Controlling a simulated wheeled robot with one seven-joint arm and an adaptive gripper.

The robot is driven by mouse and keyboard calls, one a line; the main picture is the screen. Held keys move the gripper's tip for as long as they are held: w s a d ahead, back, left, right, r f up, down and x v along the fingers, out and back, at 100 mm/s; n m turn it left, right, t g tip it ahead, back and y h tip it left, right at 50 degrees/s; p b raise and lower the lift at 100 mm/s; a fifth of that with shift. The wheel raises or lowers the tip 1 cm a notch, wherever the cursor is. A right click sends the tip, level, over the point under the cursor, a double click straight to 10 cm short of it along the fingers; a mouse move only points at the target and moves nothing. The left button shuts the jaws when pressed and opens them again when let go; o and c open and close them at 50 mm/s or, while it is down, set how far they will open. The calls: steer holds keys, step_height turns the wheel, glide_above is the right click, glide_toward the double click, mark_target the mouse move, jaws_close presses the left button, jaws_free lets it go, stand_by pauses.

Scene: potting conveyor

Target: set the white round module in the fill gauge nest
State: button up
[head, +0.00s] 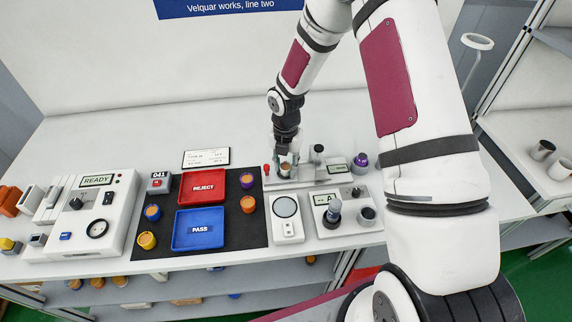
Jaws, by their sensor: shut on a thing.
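My gripper (285,158) points down at the back of the bench, over the left part of a low grey fixture (300,180). It is shut on a small round module (285,169), whose pale side and brownish top show just below the fingers. The module is upright at the fixture's left part; I cannot tell if it touches the fixture or is held just above it. The fixture has a red knob (267,169), a dark-topped post (318,152) and a small display (336,169). The nest itself is hidden by the module and fingers.
A purple-topped module (360,162) stands right of the post. In front are a device with a display and dark knob (335,210) and a white scale-like unit (286,207).

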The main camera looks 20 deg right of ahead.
steer(key=shift+f, duration=0.2)
steer(key=o, duration=1.1)
steer(key=shift+o, duration=0.2)
steer(key=shift+r, duration=0.1)
